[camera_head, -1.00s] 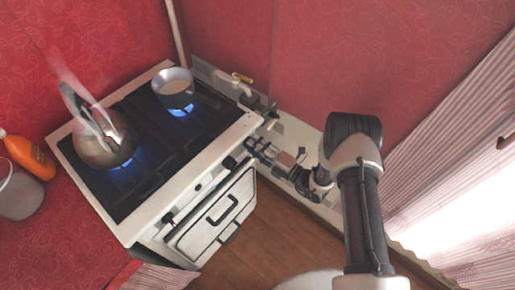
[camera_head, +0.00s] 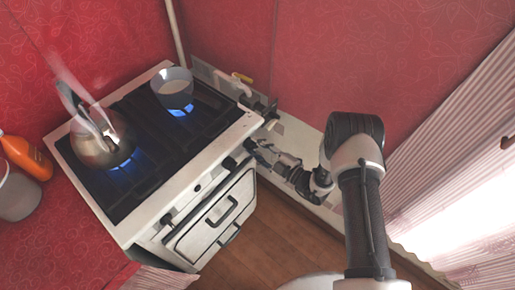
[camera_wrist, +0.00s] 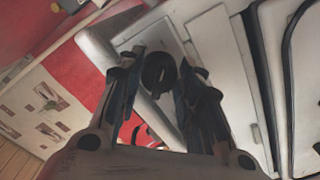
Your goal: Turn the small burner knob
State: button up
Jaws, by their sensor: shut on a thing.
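The small burner knob is a dark round knob. It shows in the wrist view (camera_wrist: 158,72) between my fingertips, on the pale stove front. My gripper (camera_wrist: 157,76) is shut on it, a finger on either side. In the head view my gripper (camera_head: 254,147) is at the right end of the stove (camera_head: 150,206) front and hides the knob. A blue flame (camera_head: 181,110) burns under the pot on the far right burner. Another blue flame (camera_head: 121,166) burns under the kettle.
A steaming metal kettle (camera_head: 97,150) and a grey pot (camera_head: 174,90) stand on the stove. Other dark knobs (camera_head: 229,162) line its front above the oven door (camera_head: 215,222). An orange bottle (camera_head: 27,157) and a grey container (camera_head: 16,192) stand at left.

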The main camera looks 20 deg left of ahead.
dwell(0.3)
jog(key=o, duration=1.1)
jog(key=shift+c, duration=0.2)
jog(key=v, duration=1.2)
